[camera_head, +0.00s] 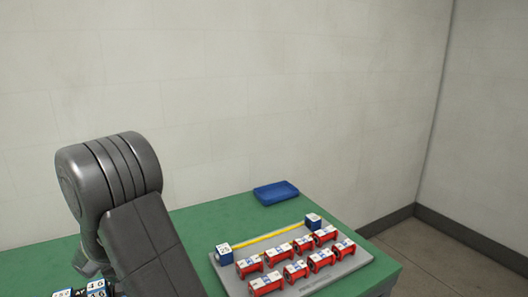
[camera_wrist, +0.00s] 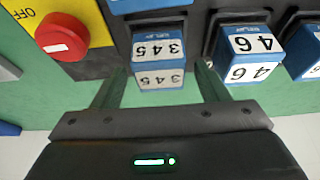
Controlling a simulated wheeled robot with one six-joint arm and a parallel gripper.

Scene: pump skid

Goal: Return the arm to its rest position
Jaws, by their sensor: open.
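My arm rises at the left of the head view, a dark grey joint (camera_head: 108,175) over the green table. My gripper (camera_wrist: 160,85) shows in the wrist view with its two fingers apart. Between and beyond the fingers is a blue relay block with a white label reading 345 (camera_wrist: 158,55). I cannot tell whether the fingers touch it. A second blue block labelled 46 (camera_wrist: 250,50) stands to its right, outside the fingers. In the head view the gripper itself is hidden behind the arm.
On the green table (camera_head: 205,216), a grey board (camera_head: 330,272) carries several red parts, two blue-white blocks and a yellow strip. A blue tray (camera_head: 276,193) lies behind it, near the wall.

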